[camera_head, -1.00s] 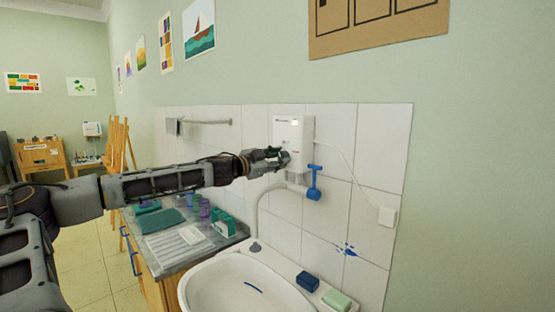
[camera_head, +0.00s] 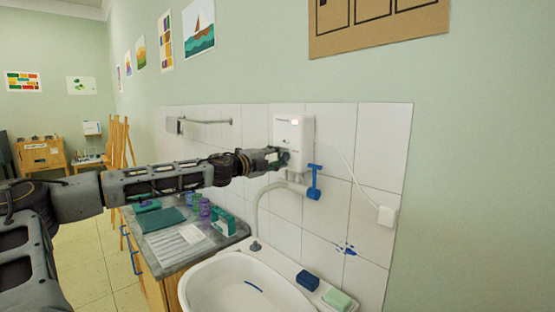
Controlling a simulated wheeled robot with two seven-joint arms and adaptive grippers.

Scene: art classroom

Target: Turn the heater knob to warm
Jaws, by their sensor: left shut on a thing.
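The heater (camera_head: 298,136) is a white box on the tiled wall above the sink, with a small reddish light near its top. My left gripper (camera_head: 277,157) reaches in from the left and is shut at the heater's lower front. The heater knob lies between its fingers and is mostly hidden by them, so I cannot read its setting. My right gripper does not show.
A blue tap handle (camera_head: 314,183) hangs just below the heater, close to my gripper. Below are the white sink (camera_head: 225,286), a blue sponge (camera_head: 308,281) and a green soap (camera_head: 337,299). A counter (camera_head: 168,266) with cups stands at left.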

